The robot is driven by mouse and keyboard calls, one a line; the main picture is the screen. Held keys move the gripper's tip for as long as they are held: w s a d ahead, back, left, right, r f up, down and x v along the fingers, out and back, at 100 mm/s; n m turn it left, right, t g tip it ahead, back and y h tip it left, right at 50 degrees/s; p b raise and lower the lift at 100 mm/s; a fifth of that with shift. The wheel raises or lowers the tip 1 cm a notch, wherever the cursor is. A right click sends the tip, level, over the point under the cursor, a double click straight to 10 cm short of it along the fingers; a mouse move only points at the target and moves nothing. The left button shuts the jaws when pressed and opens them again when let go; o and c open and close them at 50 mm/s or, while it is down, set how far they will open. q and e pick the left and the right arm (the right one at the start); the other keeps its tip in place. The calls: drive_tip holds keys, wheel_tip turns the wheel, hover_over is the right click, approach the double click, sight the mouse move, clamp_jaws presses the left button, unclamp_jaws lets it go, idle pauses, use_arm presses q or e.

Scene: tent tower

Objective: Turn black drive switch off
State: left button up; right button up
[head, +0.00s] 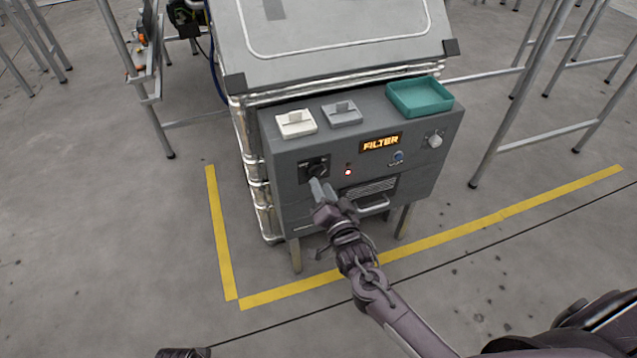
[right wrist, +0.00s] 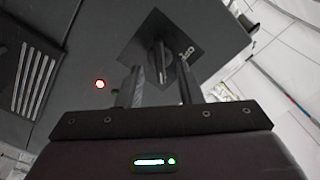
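The black drive switch (head: 317,168) is a rotary knob on a dark square plate at the left of the grey panel's front. It also shows in the right wrist view (right wrist: 160,62), with its grip bar roughly upright in that picture. My right gripper (head: 321,187) is at the panel just below the switch. In the right wrist view its two fingers (right wrist: 158,88) are apart, with the knob showing in line with the gap between them. I cannot tell whether they touch it. A red light (head: 348,172) beside the switch is lit. My left gripper is not clearly in view.
The panel also bears an orange FILTER display (head: 381,143), a blue button (head: 398,156), a pale knob (head: 435,141) and a handle (head: 373,204). A teal tray (head: 420,111) and two switch blocks sit on top. Metal-legged frames stand on both sides.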

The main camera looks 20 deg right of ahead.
sight(316, 174)
drive_tip(key=w, duration=0.3)
drive_tip(key=shift+w+a, duration=0.1)
drive_tip(key=shift+w, duration=0.1)
drive_tip(key=shift+c, duration=0.3)
clamp_jaws()
